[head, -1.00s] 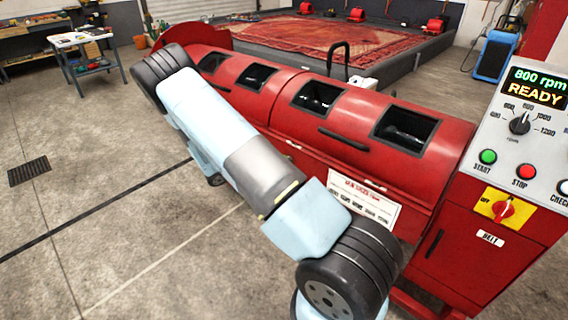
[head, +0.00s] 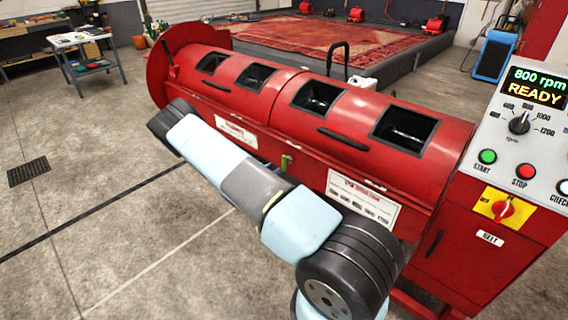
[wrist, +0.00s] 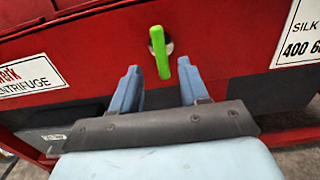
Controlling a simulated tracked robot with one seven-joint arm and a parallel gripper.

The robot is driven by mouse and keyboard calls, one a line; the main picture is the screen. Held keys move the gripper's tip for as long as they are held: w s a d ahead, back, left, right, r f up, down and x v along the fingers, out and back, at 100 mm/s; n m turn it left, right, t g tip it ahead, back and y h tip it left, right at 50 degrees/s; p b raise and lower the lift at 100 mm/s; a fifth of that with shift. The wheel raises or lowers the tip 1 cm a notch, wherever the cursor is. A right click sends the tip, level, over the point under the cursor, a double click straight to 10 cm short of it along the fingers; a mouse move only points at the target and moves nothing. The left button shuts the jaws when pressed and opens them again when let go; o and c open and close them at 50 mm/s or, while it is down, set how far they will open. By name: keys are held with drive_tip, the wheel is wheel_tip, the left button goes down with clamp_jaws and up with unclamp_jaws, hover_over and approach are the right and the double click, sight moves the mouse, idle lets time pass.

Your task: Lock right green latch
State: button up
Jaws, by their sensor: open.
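The control panel (head: 530,135) at the right reads 800 rpm, READY. A black handle (head: 342,137) sits on the centrifuge's upper cover, with several dark windows. The floor (head: 90,215) in front at left is clear. A small table (head: 82,45) stands far back left.

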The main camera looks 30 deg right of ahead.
sight(283, 163)
drive_tip(key=x, duration=0.8)
clamp_jaws()
